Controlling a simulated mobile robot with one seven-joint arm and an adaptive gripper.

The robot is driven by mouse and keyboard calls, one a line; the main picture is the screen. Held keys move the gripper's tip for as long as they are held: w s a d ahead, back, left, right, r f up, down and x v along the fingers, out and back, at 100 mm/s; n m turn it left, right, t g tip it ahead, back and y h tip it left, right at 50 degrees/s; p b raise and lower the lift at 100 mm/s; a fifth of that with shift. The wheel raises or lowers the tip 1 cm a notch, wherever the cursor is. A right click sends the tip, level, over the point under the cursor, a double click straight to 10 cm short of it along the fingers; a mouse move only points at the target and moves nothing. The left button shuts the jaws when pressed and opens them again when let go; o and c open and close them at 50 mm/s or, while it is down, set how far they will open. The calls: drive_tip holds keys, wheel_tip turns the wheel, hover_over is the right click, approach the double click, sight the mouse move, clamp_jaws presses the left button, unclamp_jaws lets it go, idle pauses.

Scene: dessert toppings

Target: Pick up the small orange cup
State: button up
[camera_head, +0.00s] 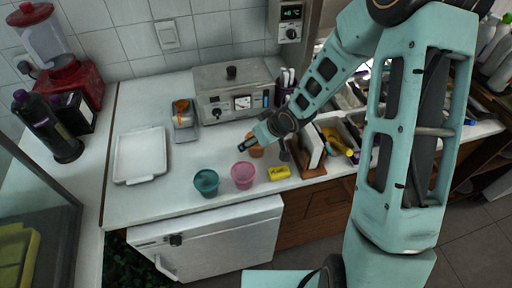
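A small orange cup (257,152) stands on the white counter, partly hidden behind my gripper. My gripper (246,144) is low over the counter, at the cup's upper left in the picture. From this view the fingers overlap the cup's rim. I cannot tell whether they touch it or whether they are open or shut. A second small orange item (182,106) sits on a grey scale-like device (186,134) farther back left; I cannot tell whether it is a cup.
A metal appliance (215,84) stands behind. A white tray (128,173) lies left. Counter between tray and cups is clear.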

drive_tip(key=shift+c, duration=0.7)
drive_tip(key=c, duration=0.9)
drive_tip(key=shift+o, duration=0.2)
drive_tip(key=shift+r, duration=0.1)
